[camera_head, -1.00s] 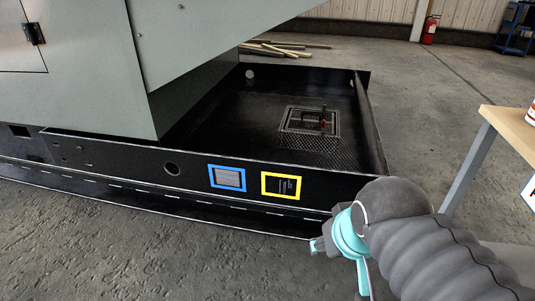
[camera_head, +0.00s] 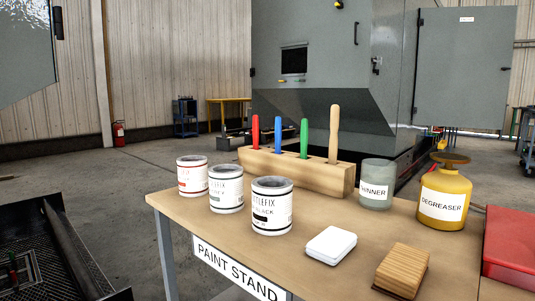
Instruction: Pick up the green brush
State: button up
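The green brush (camera_head: 304,138) stands upright in a wooden holder block (camera_head: 270,172) on the paint stand table (camera_head: 185,220). Only its green handle shows; its lower end is hidden in the block. It is third from the left, between a blue handle (camera_head: 278,134) and a taller plain wooden handle (camera_head: 334,133). A red handle (camera_head: 256,131) is at the left end. My gripper is not in view now.
Three paint cans, including a front one (camera_head: 272,207), stand before the block. A thinner jar (camera_head: 376,185), a yellow degreaser can (camera_head: 444,195), a white box (camera_head: 330,246), a wooden brush-like block (camera_head: 402,270) and a red case (camera_head: 511,243) are also on the table.

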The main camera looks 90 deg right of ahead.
aim_at(303, 136)
jog(key=i, duration=0.7)
jog(key=z, duration=3.7)
jog(key=k, duration=1.3)
jog(key=u, duration=0.65)
jog(key=i, duration=1.3)
jog(key=z, duration=0.15)
